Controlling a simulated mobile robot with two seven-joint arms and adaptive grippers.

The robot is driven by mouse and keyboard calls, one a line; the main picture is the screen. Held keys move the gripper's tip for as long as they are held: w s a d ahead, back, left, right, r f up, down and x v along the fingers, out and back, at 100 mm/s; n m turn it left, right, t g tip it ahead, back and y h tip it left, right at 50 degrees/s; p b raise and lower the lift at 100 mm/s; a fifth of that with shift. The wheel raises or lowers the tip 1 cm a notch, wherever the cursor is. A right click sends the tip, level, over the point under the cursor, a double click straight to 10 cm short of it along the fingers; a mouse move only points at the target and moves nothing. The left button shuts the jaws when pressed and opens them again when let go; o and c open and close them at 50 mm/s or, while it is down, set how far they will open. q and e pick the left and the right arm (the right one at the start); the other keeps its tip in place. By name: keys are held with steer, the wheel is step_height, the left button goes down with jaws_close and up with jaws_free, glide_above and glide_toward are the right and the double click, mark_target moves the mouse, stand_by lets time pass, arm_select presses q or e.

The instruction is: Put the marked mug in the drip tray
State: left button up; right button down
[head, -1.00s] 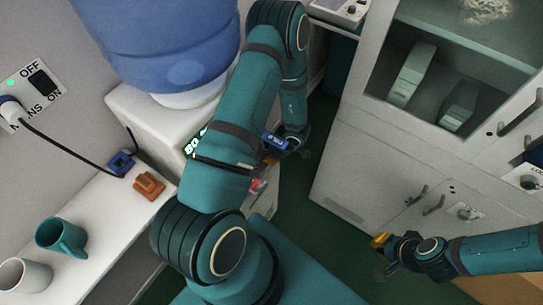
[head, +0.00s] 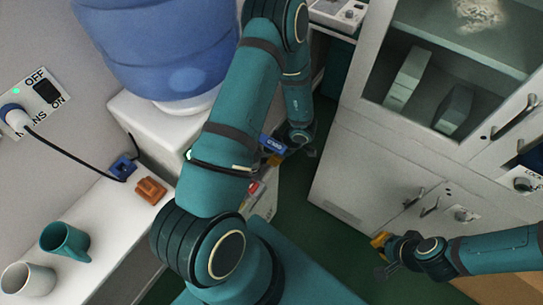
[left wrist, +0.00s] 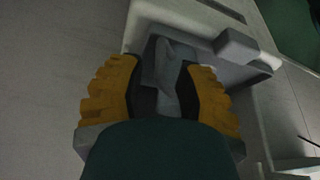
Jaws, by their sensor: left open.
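A teal mug (head: 65,242) and a pale grey mug (head: 28,279) stand on the white ledge at the lower left of the head view. I cannot make out a mark on either. My left gripper (left wrist: 165,95) is open in the left wrist view. Grey shapes (left wrist: 163,75) lie beyond and between its yellow fingers; I cannot tell what they are. In the head view, the left gripper is mostly hidden beside the dispenser's front. My right gripper (head: 380,255) hangs before the cabinet at the lower right, its opening unclear. I cannot identify the drip tray.
A blue water bottle (head: 160,45) tops the white dispenser (head: 150,120). An orange block (head: 151,190) and a blue block (head: 123,167) sit on the white ledge (head: 110,215). A plugged cord runs from the wall switch. A grey cabinet (head: 350,170) stands right; green floor lies between.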

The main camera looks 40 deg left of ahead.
arm_select(q)
steer(key=p+v, duration=0.2)
steer(key=v, duration=0.5)
steer(key=s+d+m+t+h, duration=0.1)
steer(key=s+d+m+h, duration=0.2)
steer(key=d+m, duration=0.6)
steer(key=s+d+r+m+t+h, duration=0.1)
steer(key=s+d+m+h, duration=0.3)
steer(key=d+m, duration=0.6)
steer(key=shift+d+r+m+t+h, duration=0.15)
steer(key=shift+r+m+t+h, duration=0.2)
steer(key=shift+t+h, duration=0.35)
